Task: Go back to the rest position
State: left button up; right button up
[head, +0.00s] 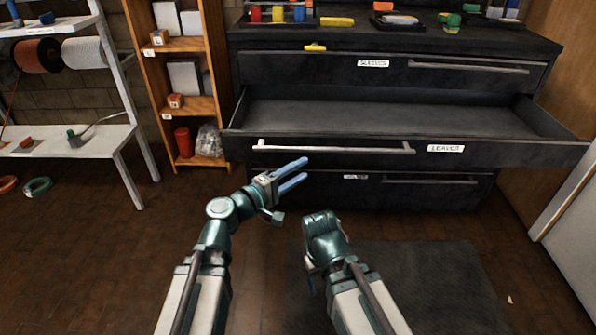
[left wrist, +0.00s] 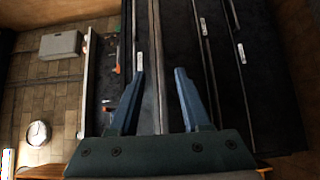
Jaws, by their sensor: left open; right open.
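My left gripper (head: 292,174) is in front of the dark cabinet, just below the long handle (head: 333,147) of the pulled-out drawer (head: 390,118). Its blue fingers are apart with nothing between them. In the left wrist view the left gripper's fingers (left wrist: 158,85) are also spread and empty. My right gripper (head: 318,240) is lower, to the right of the left one, over the dark floor mat. Its fingers are mostly hidden by its own wrist, and no held object shows.
The open drawer is empty and juts out from the cabinet (head: 440,190). Tools and coloured parts lie on the cabinet top (head: 350,33). A wooden shelf (head: 185,105) and a white rack (head: 105,130) stand left. The floor mat (head: 430,285) is clear.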

pick_arm(q)
jog(key=s+a+f+m+g+y, duration=0.1)
jog(key=s+f+m+g+y, duration=0.2)
jog(key=f, duration=0.4)
jog(key=s+f+m+g+y, duration=0.2)
jog(key=s+f+m+g, duration=0.15)
jog(key=f, duration=0.35)
jog(key=s+a+f+m+g+y, duration=0.1)
jog(key=s+a+f+g+y, duration=0.25)
jog(key=a, duration=0.35)
jog(key=s+a+f+m+g+y, duration=0.1)
jog(key=s+a+f+g+y, duration=0.1)
jog(key=a+f+y, duration=0.35)
jog(key=s+d+r+m+p, duration=0.5)
jog(key=s+d+r, duration=0.15)
jog(key=d, duration=0.25)
notch_tip(320, 180, up, 37)
jog(key=p, duration=3.7)
jog(key=shift+n+g, duration=0.4)
jog(key=shift+n, duration=0.05)
